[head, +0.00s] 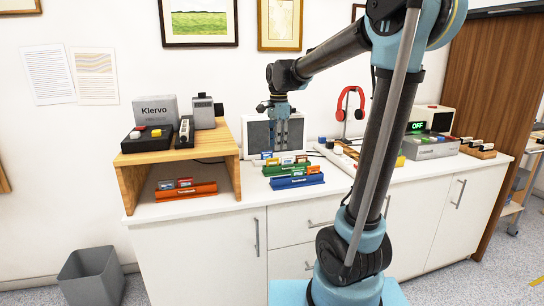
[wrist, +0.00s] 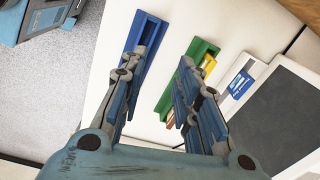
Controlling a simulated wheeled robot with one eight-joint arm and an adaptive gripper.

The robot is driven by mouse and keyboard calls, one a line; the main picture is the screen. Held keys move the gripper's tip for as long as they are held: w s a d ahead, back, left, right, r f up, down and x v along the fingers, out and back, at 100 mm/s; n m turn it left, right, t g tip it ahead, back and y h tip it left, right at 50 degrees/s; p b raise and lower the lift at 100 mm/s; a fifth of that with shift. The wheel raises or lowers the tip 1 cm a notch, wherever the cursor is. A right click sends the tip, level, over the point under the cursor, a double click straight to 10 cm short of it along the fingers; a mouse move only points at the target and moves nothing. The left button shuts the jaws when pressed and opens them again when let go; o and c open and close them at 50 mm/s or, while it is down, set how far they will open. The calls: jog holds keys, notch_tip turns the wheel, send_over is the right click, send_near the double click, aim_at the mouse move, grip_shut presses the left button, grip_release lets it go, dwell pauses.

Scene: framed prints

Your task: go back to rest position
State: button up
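My gripper (head: 279,148) hangs fingers-down over the white counter, in front of the grey-fronted white box and above the card racks. In the wrist view my gripper (wrist: 157,95) has its two fingers well apart with nothing between them. A blue rack (head: 297,182) holding small coloured cards stands near the counter's front edge. A green rack (head: 272,171) with cards is just behind it. In the wrist view, the blue rack (wrist: 151,35) and green rack (wrist: 203,47) lie below the fingers, which partly hide both.
An orange rack (head: 186,192) sits under the wooden shelf (head: 215,150) at left. Boxes and devices stand on that shelf. Red headphones (head: 350,100) and a grey device with an OFF display (head: 430,147) are to the right, partly beyond my arm. A grey bin (head: 92,278) stands on the floor.

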jog(key=s+d+f+n, duration=0.3)
jog(key=s+d, duration=0.2)
jog(key=s, duration=0.1)
jog(key=s+d+f+n, duration=0.2)
jog(key=s+d+n, duration=0.1)
jog(key=s+d, duration=0.3)
jog(key=s+d+f+n+t, duration=0.1)
jog(key=s+d+f+n, duration=0.1)
jog(key=s+f, duration=0.4)
jog(key=s+d+f+n, duration=0.3)
jog(key=s+f+n, duration=0.2)
jog(key=s+f, duration=0.2)
jog(key=shift+s+d+t, duration=0.3)
jog(key=shift+s+t, duration=0.1)
jog(key=shift+s, duration=0.5)
